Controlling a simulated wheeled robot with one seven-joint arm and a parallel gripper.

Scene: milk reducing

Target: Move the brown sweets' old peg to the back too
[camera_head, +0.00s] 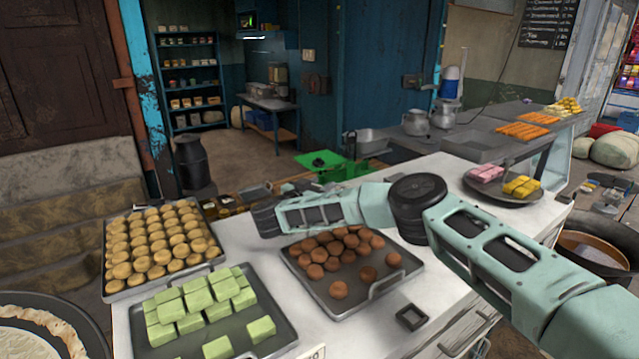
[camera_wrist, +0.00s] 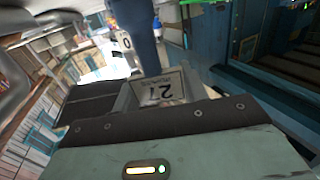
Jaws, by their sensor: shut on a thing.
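My gripper (camera_head: 264,217) is over the back edge of the white counter, behind the brown sweets' tray. In the wrist view its dark jaws (camera_wrist: 150,104) are shut on a small peg with a framed card (camera_wrist: 162,88), which reads 27 upside down. The peg's lower part is hidden by the jaws, and the head view does not show it clearly. The round brown sweets (camera_head: 338,253) lie on a dark metal tray (camera_head: 347,308) at the middle of the counter.
Trays of yellow round sweets (camera_head: 160,240) and green blocks (camera_head: 200,305) stand to the left. A dark square frame (camera_head: 411,317) lies at the front right. Small jars (camera_head: 228,203) line the back edge. A plate of pink and yellow sweets (camera_head: 503,186) stands back right.

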